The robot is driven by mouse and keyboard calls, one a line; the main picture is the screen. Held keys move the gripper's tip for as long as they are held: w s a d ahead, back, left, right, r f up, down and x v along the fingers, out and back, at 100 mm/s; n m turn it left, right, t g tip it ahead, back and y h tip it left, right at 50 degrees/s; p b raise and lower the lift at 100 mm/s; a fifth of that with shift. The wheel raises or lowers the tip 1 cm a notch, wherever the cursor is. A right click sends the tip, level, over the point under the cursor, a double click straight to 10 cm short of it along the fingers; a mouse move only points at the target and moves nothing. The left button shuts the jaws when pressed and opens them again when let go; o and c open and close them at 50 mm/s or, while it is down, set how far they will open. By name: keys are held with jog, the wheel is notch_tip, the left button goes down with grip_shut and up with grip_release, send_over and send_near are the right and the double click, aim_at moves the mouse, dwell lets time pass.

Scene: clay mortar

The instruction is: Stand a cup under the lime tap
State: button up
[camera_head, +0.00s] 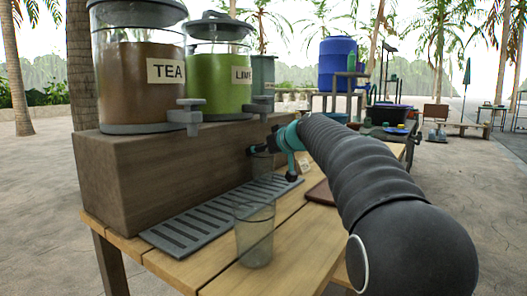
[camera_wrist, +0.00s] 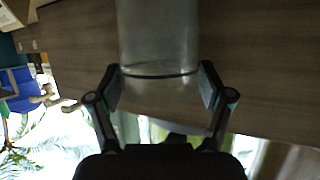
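The lime dispenser (camera_head: 218,82) holds green liquid and is labelled LIME; its grey tap (camera_head: 258,106) sticks out at the front right. My gripper (camera_head: 268,149) is in front of the wooden block, to the right of and below that tap. In the wrist view my gripper (camera_wrist: 160,85) has a finger on each side of a clear cup (camera_wrist: 158,40), and both pads appear to touch it. This cup shows only faintly in the head view (camera_head: 261,166), above the far part of the grey drip tray (camera_head: 190,226). I cannot tell whether its base touches the tray.
Another clear cup (camera_head: 254,235) stands on the wooden table (camera_head: 300,255) in front of the tray. A tea dispenser (camera_head: 140,80) stands left of the lime one on the wooden block (camera_head: 130,170). A brown board (camera_head: 321,192) lies right of the tray, near my arm.

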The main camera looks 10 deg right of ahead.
jog(key=shift+o, duration=0.3)
jog(key=shift+r, duration=0.15)
jog(key=v, duration=1.2)
